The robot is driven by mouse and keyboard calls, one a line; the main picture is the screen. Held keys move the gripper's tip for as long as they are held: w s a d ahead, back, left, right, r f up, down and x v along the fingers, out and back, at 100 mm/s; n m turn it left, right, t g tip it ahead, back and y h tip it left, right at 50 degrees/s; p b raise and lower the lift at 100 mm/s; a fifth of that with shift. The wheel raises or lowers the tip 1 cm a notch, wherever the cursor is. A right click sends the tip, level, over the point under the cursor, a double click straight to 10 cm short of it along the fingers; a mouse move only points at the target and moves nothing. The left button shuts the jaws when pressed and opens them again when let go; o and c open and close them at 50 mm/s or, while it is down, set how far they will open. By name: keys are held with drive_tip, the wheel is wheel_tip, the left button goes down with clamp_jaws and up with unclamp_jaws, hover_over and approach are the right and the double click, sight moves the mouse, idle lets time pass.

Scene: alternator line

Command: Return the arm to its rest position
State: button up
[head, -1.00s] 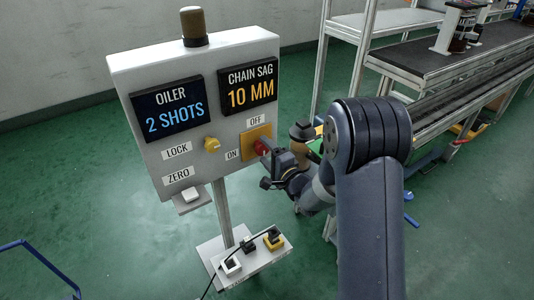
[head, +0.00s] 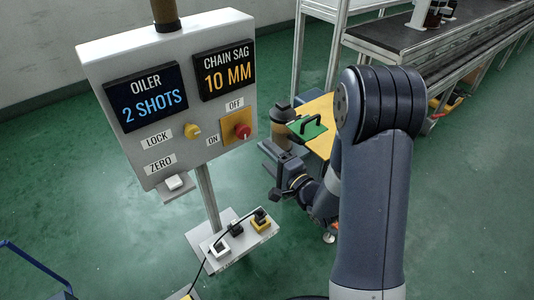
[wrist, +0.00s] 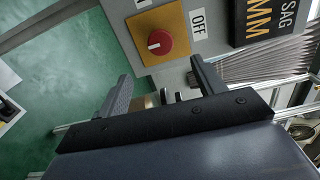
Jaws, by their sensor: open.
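My gripper (head: 268,168) is open and empty, just right of and below the control panel (head: 130,58) in the head view. It is apart from the red knob (head: 242,131), which sits on a yellow plate between the ON and OFF labels. In the wrist view my gripper's two fingers (wrist: 162,85) are spread, with nothing between them. The red knob (wrist: 159,42) shows beyond the fingertips, with a white mark on its face. My arm is bent, with its elbow high at the right of the head view.
The panel's displays read 2 SHOTS and 10 MM. A yellow knob (head: 193,131) and a white button (head: 174,182) are on the panel. A yellow-topped table (head: 320,108) with a green item stands behind my gripper. A conveyor (head: 400,38) runs at upper right.

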sight(245, 134)
drive_tip(key=b+x, duration=0.1)
drive_tip(key=x, duration=1)
drive_tip(key=shift+s+d, duration=0.1)
drive_tip(key=shift+s, duration=0.05)
idle(0.3)
